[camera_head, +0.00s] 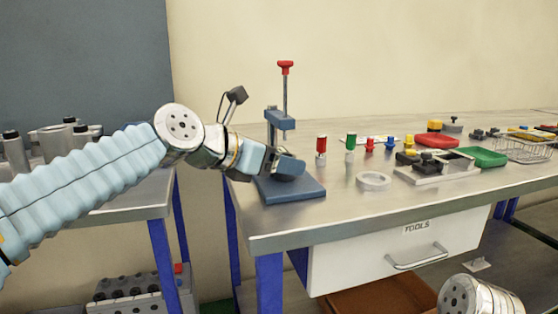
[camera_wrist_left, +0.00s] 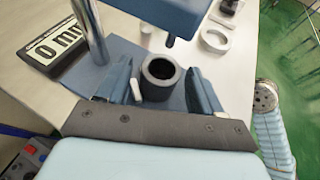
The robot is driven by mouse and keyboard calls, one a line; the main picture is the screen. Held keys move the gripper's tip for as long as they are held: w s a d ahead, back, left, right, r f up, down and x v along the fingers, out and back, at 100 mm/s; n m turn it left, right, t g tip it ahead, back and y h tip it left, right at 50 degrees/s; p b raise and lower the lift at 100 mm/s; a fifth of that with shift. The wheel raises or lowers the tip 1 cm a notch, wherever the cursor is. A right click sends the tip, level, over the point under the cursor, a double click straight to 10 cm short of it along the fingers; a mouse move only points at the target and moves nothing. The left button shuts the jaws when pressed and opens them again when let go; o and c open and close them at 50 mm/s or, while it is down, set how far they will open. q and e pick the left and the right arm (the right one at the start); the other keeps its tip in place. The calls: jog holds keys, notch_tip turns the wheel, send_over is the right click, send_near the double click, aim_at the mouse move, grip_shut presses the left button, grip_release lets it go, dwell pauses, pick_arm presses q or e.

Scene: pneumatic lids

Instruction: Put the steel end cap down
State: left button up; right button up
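My left gripper (camera_head: 284,165) is at the blue press, low over its base plate (camera_head: 290,191). In the left wrist view its two blue fingers (camera_wrist_left: 160,84) stand apart on either side of a dark hollow cylinder (camera_wrist_left: 160,78). A small white pin (camera_wrist_left: 137,89) shows beside the cylinder. No piece is clearly recognisable as the steel end cap; I cannot tell if the dark cylinder is it. My right gripper is out of view.
The press column and red-topped rod (camera_head: 285,90) rise above my gripper. A pale ring (camera_head: 373,181) lies to the right on the table. Red and green cylinders (camera_head: 321,149), a grey fixture (camera_head: 437,166) and trays stand further right. A display (camera_wrist_left: 52,44) is beside the press.

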pick_arm(q)
jog(key=shift+r, duration=0.15)
jog(key=shift+s+a+r, duration=0.15)
jog(key=shift+a, duration=0.05)
jog(key=v, duration=1.1)
jog(key=shift+s+a, duration=0.15)
jog(key=shift+r, duration=0.1)
